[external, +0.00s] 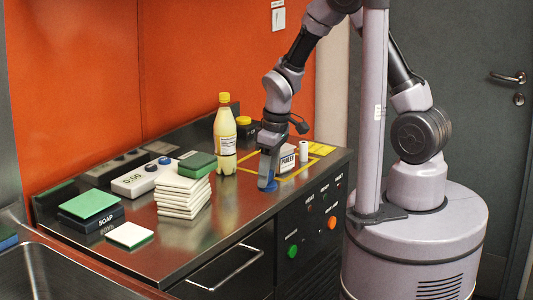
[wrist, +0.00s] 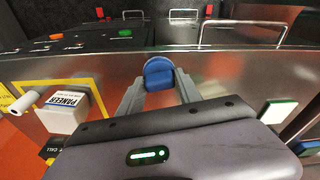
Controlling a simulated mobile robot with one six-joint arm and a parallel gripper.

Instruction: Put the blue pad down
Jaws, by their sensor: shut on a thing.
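The blue pad (wrist: 158,74) is between the two fingertips of my gripper (wrist: 158,84) in the wrist view, and the fingers are shut on it. In the external view my gripper (external: 267,177) points down at the counter's front part, and the blue pad (external: 267,185) shows at its tips, low at the steel counter top (external: 235,205). I cannot tell whether the pad touches the counter. Part of the pad is hidden by the fingers.
A white paneer box (external: 287,158) stands right of my gripper in a yellow marked square (external: 318,150). A yellow-capped bottle (external: 225,140) stands behind. A stack of white pads with a green one (external: 183,195) stands left. Bare counter lies between stack and gripper.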

